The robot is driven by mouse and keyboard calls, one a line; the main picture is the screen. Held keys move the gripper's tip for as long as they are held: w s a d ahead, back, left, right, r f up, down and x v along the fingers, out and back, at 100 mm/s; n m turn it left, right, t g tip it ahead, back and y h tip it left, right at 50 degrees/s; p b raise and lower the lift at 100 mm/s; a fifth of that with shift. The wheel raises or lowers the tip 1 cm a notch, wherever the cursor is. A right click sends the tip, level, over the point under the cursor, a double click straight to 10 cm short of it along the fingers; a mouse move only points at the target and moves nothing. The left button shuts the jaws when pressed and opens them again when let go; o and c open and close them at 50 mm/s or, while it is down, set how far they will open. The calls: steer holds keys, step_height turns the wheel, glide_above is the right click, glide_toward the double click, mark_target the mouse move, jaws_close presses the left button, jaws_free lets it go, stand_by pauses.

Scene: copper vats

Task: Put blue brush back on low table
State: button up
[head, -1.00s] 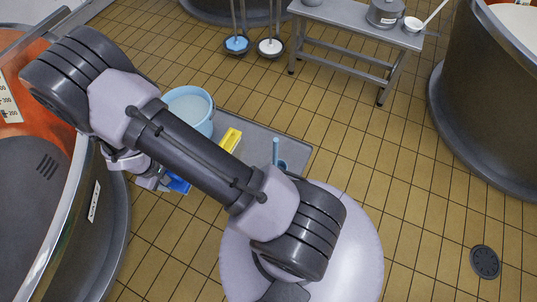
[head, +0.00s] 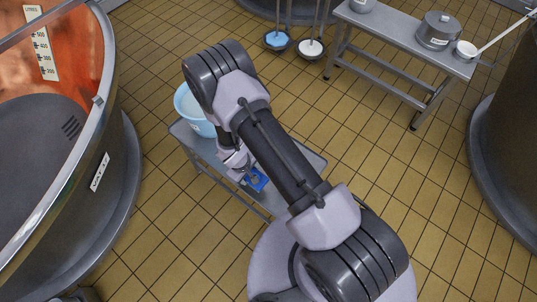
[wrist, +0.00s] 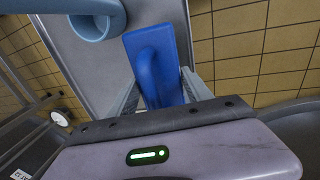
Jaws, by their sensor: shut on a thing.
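The blue brush (head: 258,181) is in my gripper (head: 248,178), at the near side of the low grey table (head: 229,192) in the head view. In the wrist view the blue brush (wrist: 151,52) has its handle between the two fingers of my gripper (wrist: 160,92), which is shut on it. The bare grey top of the low table (wrist: 80,62) shows beside and behind the brush. I cannot tell whether the brush touches the table. My arm hides the middle of the table in the head view.
A light-blue bucket (head: 190,110) stands at the table's left end. A light-blue round piece (wrist: 98,22) is close to the brush in the wrist view. A large copper vat (head: 125,165) stands left. A metal bench (head: 400,35) with pots stands at the back right.

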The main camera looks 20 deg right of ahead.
steer(key=w+d, duration=0.2)
steer(key=w+d+p, duration=0.1)
steer(key=w+d, duration=0.1)
steer(key=w, duration=0.1)
steer(key=w+d+f, duration=0.1)
steer(key=w+d, duration=0.1)
steer(key=d, duration=0.1)
steer(key=shift+w+d+p, duration=0.1)
steer(key=shift+w+p, duration=0.2)
steer(key=shift+w, duration=0.05)
steer(key=shift+w+d+f, duration=0.15)
steer(key=shift+d, duration=0.05)
step_height(320, 180, down, 4)
steer(key=shift+r+b, duration=0.25)
steer(key=shift+b, duration=0.85)
steer(key=shift+r, duration=0.15)
steer(key=o, duration=1.5)
steer(key=shift+c, duration=0.2)
